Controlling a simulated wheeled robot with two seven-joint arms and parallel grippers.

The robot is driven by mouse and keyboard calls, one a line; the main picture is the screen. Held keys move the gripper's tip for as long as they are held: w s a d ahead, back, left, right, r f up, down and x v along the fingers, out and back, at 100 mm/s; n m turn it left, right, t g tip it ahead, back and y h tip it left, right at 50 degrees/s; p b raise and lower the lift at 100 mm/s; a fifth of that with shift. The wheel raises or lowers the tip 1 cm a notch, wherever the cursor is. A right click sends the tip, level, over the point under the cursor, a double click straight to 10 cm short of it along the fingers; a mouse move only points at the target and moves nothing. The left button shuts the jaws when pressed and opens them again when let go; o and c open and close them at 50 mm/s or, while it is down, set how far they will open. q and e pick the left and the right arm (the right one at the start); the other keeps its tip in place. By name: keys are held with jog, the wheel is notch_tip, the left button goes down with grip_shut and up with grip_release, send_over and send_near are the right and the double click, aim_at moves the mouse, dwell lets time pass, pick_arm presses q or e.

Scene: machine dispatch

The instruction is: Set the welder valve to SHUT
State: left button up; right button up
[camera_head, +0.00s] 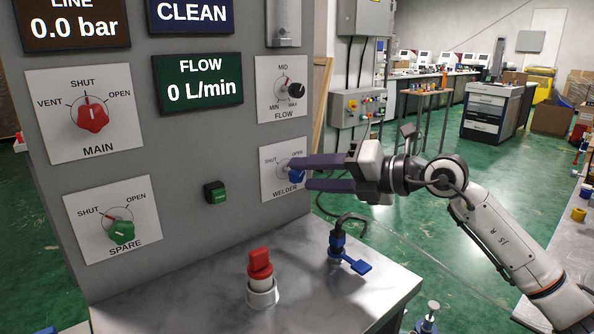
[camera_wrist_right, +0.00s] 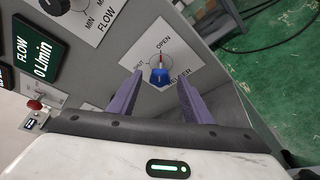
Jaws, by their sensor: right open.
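The welder valve is a blue knob on a white plate (camera_head: 270,165) marked SHUT, OPEN and WELDER, at the lower right of the grey panel. In the right wrist view the knob (camera_wrist_right: 159,76) has a red mark pointing up toward the OPEN label. My right gripper (camera_head: 298,173) is open at the plate, and its purple fingers partly hide the knob in the head view. In the right wrist view the fingertips (camera_wrist_right: 160,82) lie on either side of the knob with gaps; how deep they reach is unclear. My left gripper is not in view.
The FLOW dial (camera_head: 294,88) sits just above. The MAIN red knob (camera_head: 91,117), SPARE green knob (camera_head: 121,231) and a green button (camera_head: 216,191) are to the left. Below, a red-topped fitting (camera_head: 260,264) and a blue-handled valve (camera_head: 349,262) stand on the ledge.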

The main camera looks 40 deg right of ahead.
aim_at(301, 174)
jog(key=shift+p+x, duration=0.3)
jog(key=shift+x, duration=1.55)
jog(key=shift+c, duration=0.3)
jog(key=c, duration=1)
